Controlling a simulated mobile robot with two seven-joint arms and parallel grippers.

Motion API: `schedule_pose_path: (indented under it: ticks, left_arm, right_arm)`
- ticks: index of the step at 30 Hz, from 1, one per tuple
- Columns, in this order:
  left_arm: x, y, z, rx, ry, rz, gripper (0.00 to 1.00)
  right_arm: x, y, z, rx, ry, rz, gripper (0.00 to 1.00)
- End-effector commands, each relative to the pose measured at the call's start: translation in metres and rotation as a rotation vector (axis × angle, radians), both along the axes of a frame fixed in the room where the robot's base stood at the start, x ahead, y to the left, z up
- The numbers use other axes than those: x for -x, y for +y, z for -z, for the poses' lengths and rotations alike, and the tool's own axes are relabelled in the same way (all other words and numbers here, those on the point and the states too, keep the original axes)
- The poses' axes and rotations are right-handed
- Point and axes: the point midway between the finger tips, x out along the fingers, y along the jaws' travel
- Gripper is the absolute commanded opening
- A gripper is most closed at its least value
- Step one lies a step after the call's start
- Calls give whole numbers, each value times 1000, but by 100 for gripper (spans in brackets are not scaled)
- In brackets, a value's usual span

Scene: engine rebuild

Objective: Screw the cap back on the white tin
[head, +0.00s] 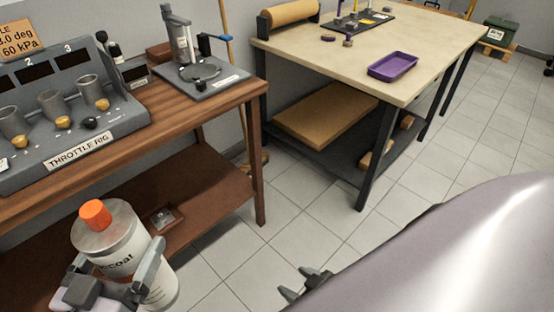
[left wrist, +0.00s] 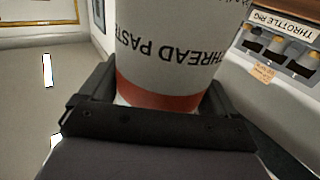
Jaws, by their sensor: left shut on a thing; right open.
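The white tin (head: 125,246) is held upright but tilted at the lower left of the head view. It has a grey metal top and dark lettering. An orange cap (head: 95,214) sits on its top; I cannot tell whether it is screwed tight. My left gripper (head: 112,276) is shut around the tin's body. In the left wrist view the tin (left wrist: 170,45) fills the space between the fingers, with "THREAD PASTE" upside down and a red-orange band (left wrist: 160,97). My right gripper (head: 304,285) is open and empty at the bottom middle, partly hidden.
A wooden bench (head: 190,115) with a throttle rig (head: 60,115) and a grey test stand (head: 200,72) is behind the tin. Its lower shelf (head: 205,195) is close to the tin. A pale workbench (head: 345,65) bears a purple tray (head: 393,66).

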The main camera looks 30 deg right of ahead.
Motion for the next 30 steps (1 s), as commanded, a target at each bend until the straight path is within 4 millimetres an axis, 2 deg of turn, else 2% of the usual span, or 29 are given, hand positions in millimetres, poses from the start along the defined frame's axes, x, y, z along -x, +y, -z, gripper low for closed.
schedule_pose_path:
  ticks: [1, 5, 8, 13, 18, 21, 25, 30]
  left_arm:
    - [0, 0, -6, 8, -13, 2, 5]
    - [-3, 2, -9, 10, -12, -19, 5]
    - [-10, 12, -16, 13, -8, -89, 5]
    - [-25, 58, -22, 14, 0, -315, 5]
    - [-28, 111, -10, 8, 3, -529, 5]
    - [-25, 134, -3, 5, 0, -615, 5]
    - [-22, 152, 4, 4, -3, -679, 5]
    - [-20, 159, 6, 2, -8, -703, 5]
  right_arm:
    - [0, 0, -1, 1, -1, -1, 59]
    - [0, 0, -1, 1, -1, -1, 59]
    - [0, 0, -1, 1, -1, -1, 59]
    - [0, 0, 0, 1, -1, -1, 59]
    - [0, 0, 0, 1, -1, -1, 59]
    - [-1, 0, 0, 1, -1, -1, 59]
    - [0, 0, 0, 1, -1, -1, 59]
    - [-1, 0, 0, 2, -1, 0, 59]
